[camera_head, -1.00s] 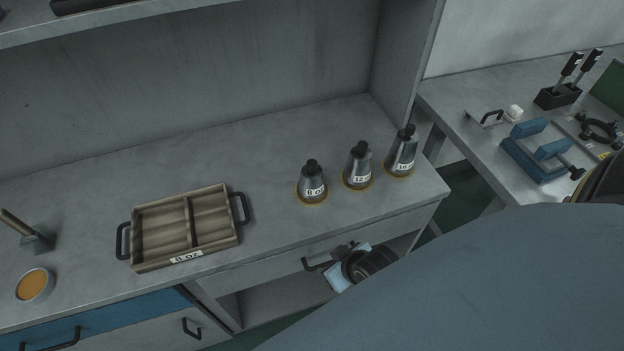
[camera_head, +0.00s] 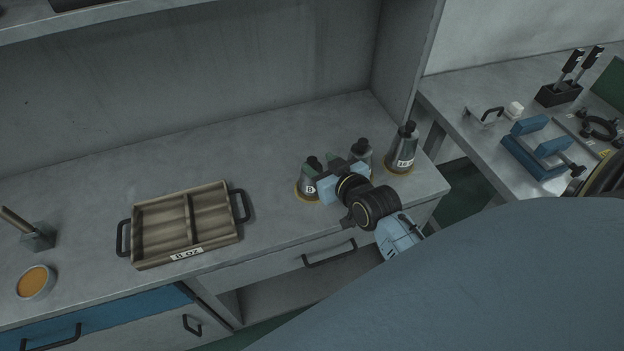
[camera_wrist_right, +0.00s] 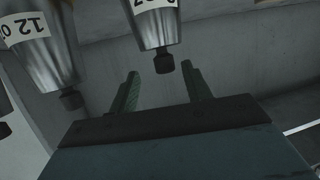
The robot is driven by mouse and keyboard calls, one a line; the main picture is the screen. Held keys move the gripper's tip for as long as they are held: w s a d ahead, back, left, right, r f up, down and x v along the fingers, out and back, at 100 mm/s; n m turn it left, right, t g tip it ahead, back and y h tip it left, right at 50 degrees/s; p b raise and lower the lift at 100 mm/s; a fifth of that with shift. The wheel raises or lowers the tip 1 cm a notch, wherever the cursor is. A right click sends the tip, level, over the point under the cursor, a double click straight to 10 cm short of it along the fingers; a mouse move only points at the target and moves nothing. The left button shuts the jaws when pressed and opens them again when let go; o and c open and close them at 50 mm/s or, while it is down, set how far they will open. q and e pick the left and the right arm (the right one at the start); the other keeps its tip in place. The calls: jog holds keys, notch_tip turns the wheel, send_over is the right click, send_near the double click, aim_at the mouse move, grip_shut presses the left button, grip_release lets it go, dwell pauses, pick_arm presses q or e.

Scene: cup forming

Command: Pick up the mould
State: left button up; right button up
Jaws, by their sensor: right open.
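Three metal cone-shaped moulds with black knobs stand in a row on the bench, each on a yellowish round base. The 8 oz mould (camera_head: 309,184) is leftmost, the 12 oz mould (camera_head: 362,154) is in the middle, partly hidden by my gripper, and the 16 oz mould (camera_head: 403,152) is at the right. My right gripper (camera_head: 338,172) is open and empty, just in front of the 8 oz and 12 oz moulds. In the right wrist view, one mould (camera_wrist_right: 155,30) has its knob near the gap between my open fingers (camera_wrist_right: 160,92), with the 12 oz mould (camera_wrist_right: 40,45) beside it. My left gripper is out of view.
A wooden tray (camera_head: 152,264) labelled 8 oz with black handles lies left of the moulds. A small bowl (camera_head: 36,282) stands at the far left. A side table at the right holds a blue fixture (camera_head: 535,160). A back wall and upright panel bound the bench.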

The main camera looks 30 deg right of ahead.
aim_at(309, 161)
jog(key=x, duration=0.4)
jog(key=shift+w+a+f+b, duration=0.2)
jog(key=shift+a+f+b, duration=0.15)
jog(key=shift+f, duration=0.1)
jog(key=shift+w+f, duration=0.2)
jog(key=shift+w, duration=0.25)
grip_shut()
jog(key=shift+s+f, duration=0.15)
dwell(0.5)
